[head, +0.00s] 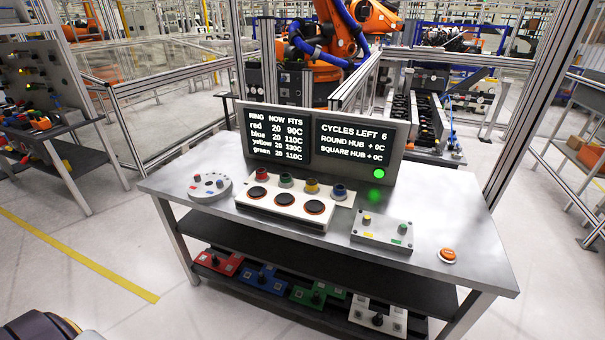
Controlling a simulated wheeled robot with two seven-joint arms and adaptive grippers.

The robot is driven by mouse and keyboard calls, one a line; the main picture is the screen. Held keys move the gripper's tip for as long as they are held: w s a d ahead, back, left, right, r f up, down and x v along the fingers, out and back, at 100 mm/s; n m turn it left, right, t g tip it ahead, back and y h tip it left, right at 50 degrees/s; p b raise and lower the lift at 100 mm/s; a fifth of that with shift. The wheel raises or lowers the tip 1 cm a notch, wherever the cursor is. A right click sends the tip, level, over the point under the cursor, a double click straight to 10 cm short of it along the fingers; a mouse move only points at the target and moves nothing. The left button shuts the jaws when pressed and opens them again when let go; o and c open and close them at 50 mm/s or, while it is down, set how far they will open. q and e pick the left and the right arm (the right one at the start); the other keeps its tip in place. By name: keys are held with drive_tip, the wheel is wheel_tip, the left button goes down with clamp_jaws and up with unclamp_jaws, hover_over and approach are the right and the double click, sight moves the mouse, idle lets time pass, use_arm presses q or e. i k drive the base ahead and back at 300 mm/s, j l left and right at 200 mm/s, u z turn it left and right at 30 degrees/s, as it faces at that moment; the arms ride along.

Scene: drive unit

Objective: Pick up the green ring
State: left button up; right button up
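The green ring (286,180) stands in a row at the back of a white block (245,203) on the metal table. The red ring (262,174) is to its left. The yellow ring (311,186) and the blue ring (339,191) are to its right. Three dark round pads with orange rims lie in front of the row. Neither of my grippers shows in the head view, and nothing is seen touching the green ring.
A display panel (312,112) stands behind the rings, its green lamp lit. A round plate (210,187) is left, a square plate (382,231) and an orange button (447,255) right. The table's front edge is clear. Coloured plates lie on the shelf below.

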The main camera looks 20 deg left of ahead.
sight(285, 180)
drive_tip(key=i+j+z, duration=0.1)
drive_tip(key=j, duration=0.3)
drive_tip(key=i+j+z, duration=0.15)
drive_tip(key=j, duration=0.3)
drive_tip(key=j+z, duration=0.1)
drive_tip(key=j, duration=0.3)
